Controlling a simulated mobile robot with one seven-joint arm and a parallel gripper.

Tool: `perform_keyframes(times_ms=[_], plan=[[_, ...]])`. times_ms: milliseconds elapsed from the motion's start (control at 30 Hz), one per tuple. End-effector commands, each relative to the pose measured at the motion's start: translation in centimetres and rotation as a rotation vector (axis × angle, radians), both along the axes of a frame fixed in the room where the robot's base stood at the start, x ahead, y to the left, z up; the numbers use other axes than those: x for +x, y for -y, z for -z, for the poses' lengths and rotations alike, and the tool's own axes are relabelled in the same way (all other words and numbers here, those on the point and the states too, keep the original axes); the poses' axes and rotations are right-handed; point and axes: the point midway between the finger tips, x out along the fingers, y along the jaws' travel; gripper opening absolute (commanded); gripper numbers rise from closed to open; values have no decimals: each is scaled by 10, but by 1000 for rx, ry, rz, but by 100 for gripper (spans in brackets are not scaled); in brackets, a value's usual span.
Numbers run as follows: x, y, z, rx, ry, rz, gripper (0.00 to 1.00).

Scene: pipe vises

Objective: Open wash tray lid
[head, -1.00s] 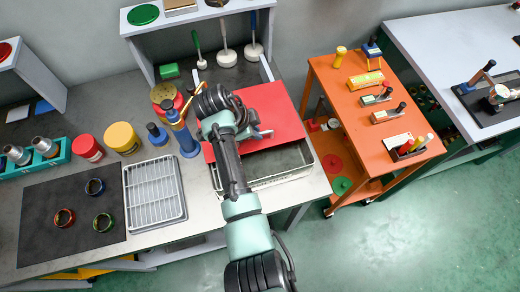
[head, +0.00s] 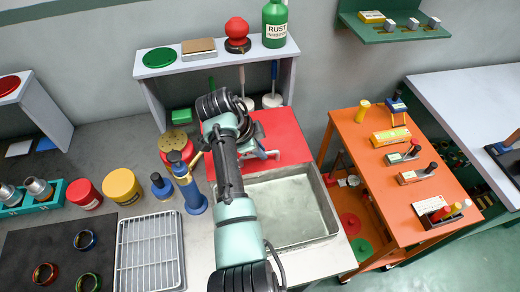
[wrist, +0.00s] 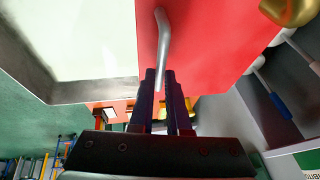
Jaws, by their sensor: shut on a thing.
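The red wash tray lid (head: 287,130) lies over the back part of the wash tray (head: 328,205), whose front part is open and shows a pale interior. In the wrist view the red lid (wrist: 220,50) fills the upper middle, with the tray wall (wrist: 75,92) to its left. A bent grey metal handle (wrist: 163,45) stands on the lid near its edge. My gripper (wrist: 160,85) is shut on this handle. In the head view my gripper (head: 268,154) is over the lid's front edge, partly hidden by my arm.
A blue pump bottle (head: 190,190) and a yellow-topped tin (head: 176,142) stand left of the lid. A shelf (head: 215,58) with brushes beneath is behind it. An orange cart (head: 375,145) is to the right. A white wire rack (head: 150,255) lies at front left.

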Motion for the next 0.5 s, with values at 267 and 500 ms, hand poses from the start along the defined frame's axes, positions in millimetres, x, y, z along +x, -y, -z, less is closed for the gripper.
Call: perform_keyframes(times_ms=[267, 500], plan=[[0, 1, 0, -1, 0, 1, 45], [0, 0, -1, -1, 1, 1, 45]])
